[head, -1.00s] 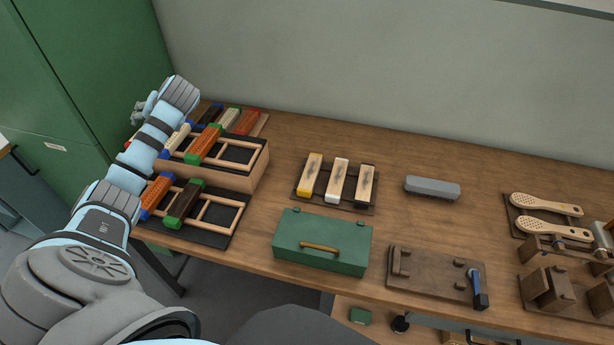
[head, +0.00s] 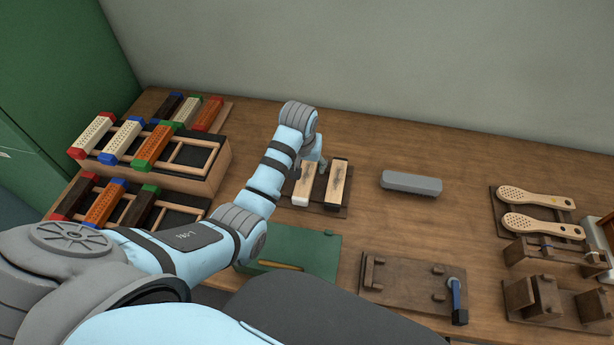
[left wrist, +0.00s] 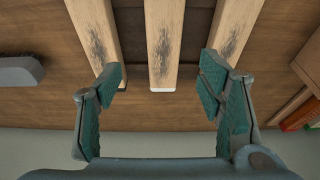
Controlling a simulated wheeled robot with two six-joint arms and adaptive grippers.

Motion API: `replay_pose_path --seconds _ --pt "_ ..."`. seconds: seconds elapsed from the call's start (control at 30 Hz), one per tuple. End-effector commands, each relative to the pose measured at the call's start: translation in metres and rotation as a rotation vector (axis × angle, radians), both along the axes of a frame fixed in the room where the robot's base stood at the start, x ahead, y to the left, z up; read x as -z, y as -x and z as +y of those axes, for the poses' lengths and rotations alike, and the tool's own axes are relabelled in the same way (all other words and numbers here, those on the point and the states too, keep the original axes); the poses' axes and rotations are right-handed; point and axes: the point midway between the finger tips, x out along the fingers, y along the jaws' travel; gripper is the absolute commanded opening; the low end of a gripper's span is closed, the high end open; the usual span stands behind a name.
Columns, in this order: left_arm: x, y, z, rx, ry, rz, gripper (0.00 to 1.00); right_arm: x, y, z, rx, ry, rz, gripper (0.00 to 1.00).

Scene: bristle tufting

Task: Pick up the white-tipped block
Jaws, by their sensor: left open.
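The white-tipped block (head: 303,188) is pale wood with a dark smudge and lies on a dark tray (head: 328,209), its white end facing me. It is the middle block (left wrist: 163,40) in the left wrist view. My left gripper (left wrist: 163,88) is open and empty; its teal-padded fingers show on either side of that block's far end, apart from it. In the head view the gripper (head: 314,163) is over the far part of the blocks, partly hidden by its wrist. The black-tipped block (head: 337,185) lies to the right. My arm hides the yellow-tipped block in the head view.
A grey bar (head: 411,183) lies right of the tray. Racks of coloured-end blocks (head: 200,184) stand at left; wooden brushes (head: 540,199) and fixtures (head: 410,288) are at right.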

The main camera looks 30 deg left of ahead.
Motion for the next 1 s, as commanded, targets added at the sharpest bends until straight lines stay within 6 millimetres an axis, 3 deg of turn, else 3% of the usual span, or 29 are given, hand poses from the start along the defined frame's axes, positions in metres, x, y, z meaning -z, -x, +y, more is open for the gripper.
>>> replay_pose_path --seconds 0.03,0.1,0.27,0.43,0.7,1.0 --pt "0.015 -0.003 0.0 0.001 0.0 0.002 0.62 0.007 0.003 0.0 0.0 0.0 0.005 0.4" --pt "0.028 -0.007 0.001 0.002 0.0 0.002 0.62 0.011 0.007 0.0 0.001 0.0 0.011 0.4" --pt "0.047 -0.012 0.005 0.001 -0.001 0.001 0.62 0.017 0.008 0.001 0.001 -0.002 0.013 0.4" --pt "0.079 -0.021 0.013 -0.001 -0.002 0.0 0.62 0.031 0.003 0.001 0.001 -0.002 0.005 0.4" --pt "0.083 -0.023 0.014 -0.002 -0.002 -0.001 0.6 0.03 0.001 0.002 0.001 -0.003 0.002 0.4" --pt "0.082 -0.023 0.014 -0.002 -0.002 -0.001 0.12 0.03 0.002 0.002 0.001 -0.003 0.003 0.4"
